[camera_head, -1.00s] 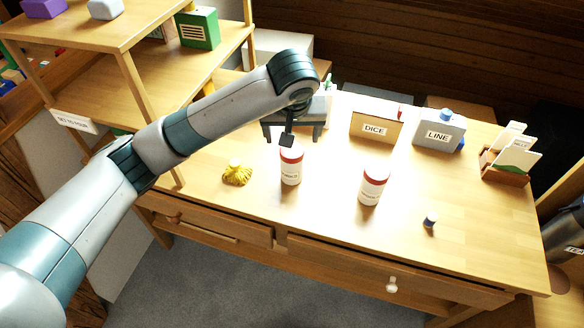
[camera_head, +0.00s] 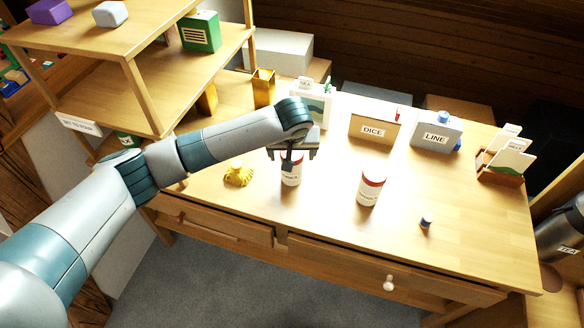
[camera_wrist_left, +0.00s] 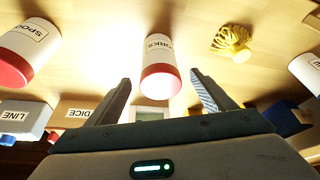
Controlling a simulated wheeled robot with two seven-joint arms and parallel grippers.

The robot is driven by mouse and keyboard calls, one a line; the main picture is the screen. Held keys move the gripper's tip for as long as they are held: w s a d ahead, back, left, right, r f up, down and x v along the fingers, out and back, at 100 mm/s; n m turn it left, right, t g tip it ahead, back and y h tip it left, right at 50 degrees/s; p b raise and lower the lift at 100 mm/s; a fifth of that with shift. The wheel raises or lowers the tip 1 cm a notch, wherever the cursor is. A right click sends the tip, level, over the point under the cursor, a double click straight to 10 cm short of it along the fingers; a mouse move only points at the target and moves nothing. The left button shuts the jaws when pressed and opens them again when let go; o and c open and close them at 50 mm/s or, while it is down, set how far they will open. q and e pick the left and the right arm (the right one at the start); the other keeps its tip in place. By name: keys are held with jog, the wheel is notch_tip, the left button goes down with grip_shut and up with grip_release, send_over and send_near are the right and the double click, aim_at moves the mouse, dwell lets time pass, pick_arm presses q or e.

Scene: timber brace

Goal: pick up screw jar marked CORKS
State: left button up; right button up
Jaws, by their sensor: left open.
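The jar marked CORKS, white with a red lid, stands upright on the desk in the head view (camera_head: 291,179); its lid is partly hidden by my gripper. In the left wrist view the CORKS jar (camera_wrist_left: 161,62) shows between the two fingers, with its label partly readable. My left gripper (camera_head: 289,160) is open at the jar's lid, coming from above and behind. In the left wrist view the open fingers (camera_wrist_left: 160,82) lie one on each side of the jar, with gaps showing. My right gripper is not in view.
A similar red-lidded jar (camera_head: 370,189), its label starting SPOO (camera_wrist_left: 25,45), stands to the right. A yellow tassel-like bundle (camera_head: 238,175) lies close on the left. A DICE box (camera_head: 374,127) and LINE container (camera_head: 436,134) stand behind.

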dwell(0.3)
pick_arm(q)
jog(key=shift+w+f+p, duration=0.25)
jog(key=shift+f+p, duration=0.2)
jog(key=shift+p, duration=0.05)
jog(key=p+x, duration=0.1)
jog(key=x, duration=0.2)
jog(key=shift+w+f, duration=0.2)
jog(key=shift+f, duration=0.35)
jog(key=shift+c, duration=0.2)
jog(key=c, duration=1.5)
